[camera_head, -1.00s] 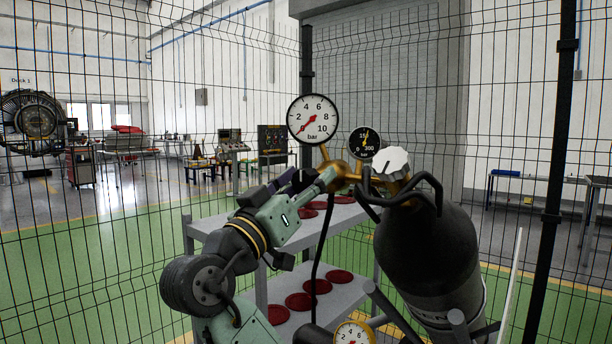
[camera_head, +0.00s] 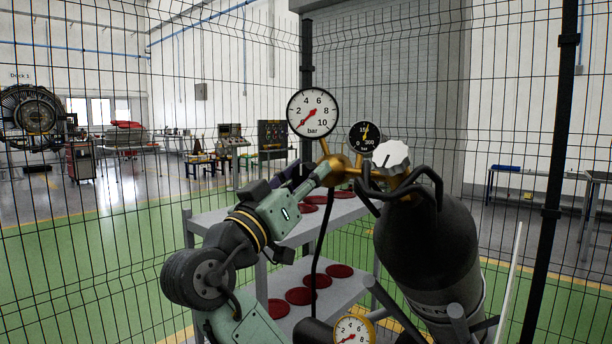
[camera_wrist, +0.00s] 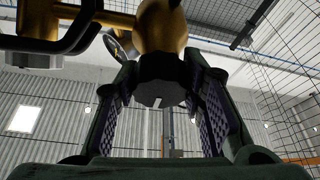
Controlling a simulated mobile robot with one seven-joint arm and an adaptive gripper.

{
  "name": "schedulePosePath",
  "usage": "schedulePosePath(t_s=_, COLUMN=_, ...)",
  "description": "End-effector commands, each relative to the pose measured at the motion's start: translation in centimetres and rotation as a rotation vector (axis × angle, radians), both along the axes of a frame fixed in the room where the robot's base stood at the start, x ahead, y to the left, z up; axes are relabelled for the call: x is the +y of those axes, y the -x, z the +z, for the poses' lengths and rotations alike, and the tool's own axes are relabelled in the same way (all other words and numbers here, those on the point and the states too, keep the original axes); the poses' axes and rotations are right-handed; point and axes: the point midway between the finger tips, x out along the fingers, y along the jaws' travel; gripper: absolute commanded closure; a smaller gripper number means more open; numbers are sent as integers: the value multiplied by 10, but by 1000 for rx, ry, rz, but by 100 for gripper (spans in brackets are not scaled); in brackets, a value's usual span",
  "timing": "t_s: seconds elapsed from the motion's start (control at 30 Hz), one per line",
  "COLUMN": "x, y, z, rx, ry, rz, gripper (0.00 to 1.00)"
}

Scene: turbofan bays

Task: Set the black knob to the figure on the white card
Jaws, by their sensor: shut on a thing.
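The black knob (camera_wrist: 162,92) sits under the brass regulator body (camera_wrist: 160,35) in the wrist view, with a pale mark on its face. My gripper (camera_wrist: 165,108) has its purple-padded fingers on both sides of the knob and is shut on it. In the head view my gripper (camera_head: 318,180) reaches the regulator from the lower left and hides the knob. The white gauge (camera_head: 312,112), marked in bar, has its red needle pointing to the lower left, near the low end of the scale. I see no white card in these frames.
A black gauge (camera_head: 365,137) and a white handwheel (camera_head: 391,157) are right of the regulator, above the dark cylinder (camera_head: 425,250). A yellow-rimmed gauge (camera_head: 354,331) is at the bottom. A grey shelf (camera_head: 215,222) holds red discs. Wire mesh fencing stands behind.

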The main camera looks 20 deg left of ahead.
Motion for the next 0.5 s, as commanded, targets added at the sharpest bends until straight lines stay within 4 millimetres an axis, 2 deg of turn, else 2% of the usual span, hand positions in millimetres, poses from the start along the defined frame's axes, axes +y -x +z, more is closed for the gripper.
schedulePosePath(t_s=0.27, x=1, y=0, z=-2, rx=-15, ry=-41, rz=2, gripper=91)
schedulePosePath(t_s=0.5, x=2, y=1, z=-5, rx=-63, ry=-174, rz=3, gripper=91)
